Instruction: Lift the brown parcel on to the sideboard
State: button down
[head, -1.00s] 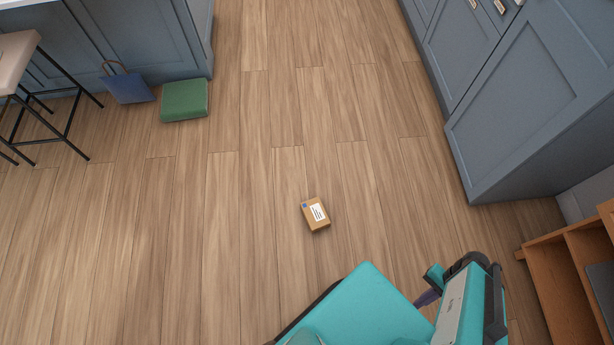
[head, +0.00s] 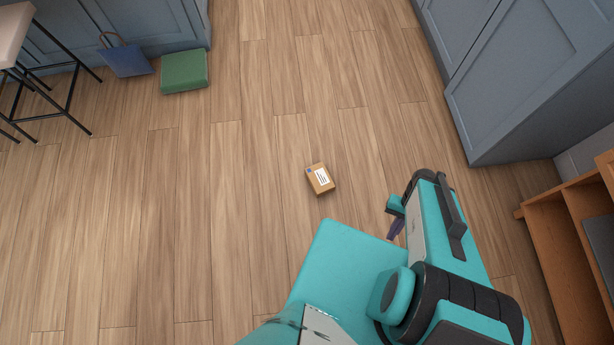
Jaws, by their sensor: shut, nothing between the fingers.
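The brown parcel (head: 320,180) is a small box with a white label and a blue mark on top. It lies flat on the wooden floor near the middle of the head view.
Blue-grey cabinets (head: 540,85) stand at upper right. A green box-like cushion (head: 184,72) and a blue bag (head: 125,60) lie by the cabinet at upper left. A stool (head: 45,75) stands at the left edge. The floor around the parcel is clear.

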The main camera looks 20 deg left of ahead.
aim_at(321, 182)
jog(key=z, duration=1.15)
jog(key=k, duration=0.1)
jog(key=u, duration=2.35)
jog(key=k, duration=0.9)
jog(key=z, duration=0.15)
jog(key=i, duration=0.6)
